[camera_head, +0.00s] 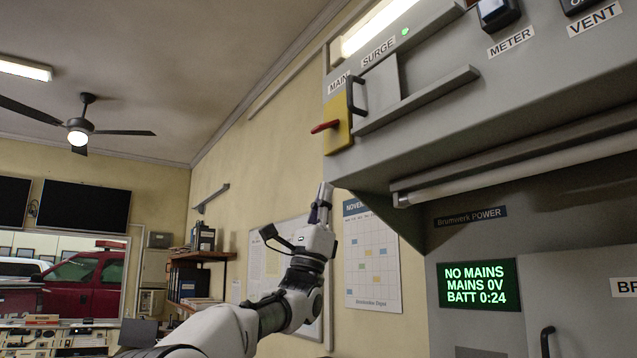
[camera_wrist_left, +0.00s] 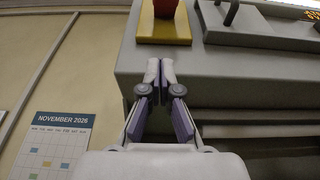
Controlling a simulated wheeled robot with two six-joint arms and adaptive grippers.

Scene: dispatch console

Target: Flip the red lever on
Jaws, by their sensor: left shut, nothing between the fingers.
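The red lever (camera_head: 325,127) sticks out from a yellow plate (camera_head: 338,138) under the MAIN label, at the left end of the grey console. In the left wrist view the red lever (camera_wrist_left: 165,8) is cut off by the top edge, above the yellow plate (camera_wrist_left: 163,32). My left gripper (camera_head: 326,188) is below the lever, pointing up, apart from it. In the left wrist view its fingertips (camera_wrist_left: 160,66) are together and empty, below the yellow plate. My right gripper is not in view.
The grey console (camera_head: 590,95) overhangs at the upper right, with a rail (camera_head: 420,100) right of the lever. A screen (camera_head: 478,285) reads NO MAINS, MAINS 0V, BATT 0:24. A wall calendar (camera_head: 371,255) hangs behind my arm. Open air lies left of the lever.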

